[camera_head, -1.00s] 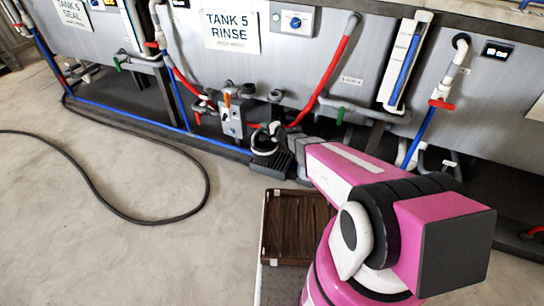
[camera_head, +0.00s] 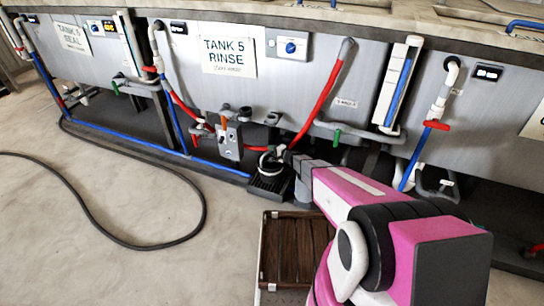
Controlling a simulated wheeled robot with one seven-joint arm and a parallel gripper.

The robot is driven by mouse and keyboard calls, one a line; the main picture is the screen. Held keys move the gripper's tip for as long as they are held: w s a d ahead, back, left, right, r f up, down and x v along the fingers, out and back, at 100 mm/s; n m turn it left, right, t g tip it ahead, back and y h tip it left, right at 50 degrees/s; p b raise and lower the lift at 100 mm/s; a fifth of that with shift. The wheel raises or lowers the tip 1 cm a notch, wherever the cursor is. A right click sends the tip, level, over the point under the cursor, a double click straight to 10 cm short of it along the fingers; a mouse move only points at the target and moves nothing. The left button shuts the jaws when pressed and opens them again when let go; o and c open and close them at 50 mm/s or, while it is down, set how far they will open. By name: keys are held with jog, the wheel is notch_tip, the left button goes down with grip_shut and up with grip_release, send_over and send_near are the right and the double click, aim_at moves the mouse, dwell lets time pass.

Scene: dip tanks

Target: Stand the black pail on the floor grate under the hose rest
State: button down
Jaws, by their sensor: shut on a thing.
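My gripper (camera_head: 280,152) is at the far end of my magenta arm, low in front of the rinse tank. It is small and its fingers are partly hidden. It is shut on what looks like the black pail (camera_head: 268,170), a small dark round shape with a pale ring at its top. The black slotted floor grate (camera_head: 266,190) is right below and around the pail. I cannot tell whether the pail touches it. The hose rest is not clear; a grey bracket plate with an orange handle (camera_head: 229,142) stands just behind and left.
A brown slatted tray (camera_head: 290,250) lies nearer, below my arm. Red hoses (camera_head: 325,95) and blue pipes (camera_head: 130,133) run along the tank fronts. A dark hose (camera_head: 85,205) loops over the open floor at left. A green-handled valve (camera_head: 337,137) is right of the gripper.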

jog(key=shift+f, duration=2)
jog(key=c, duration=1)
grip_release()
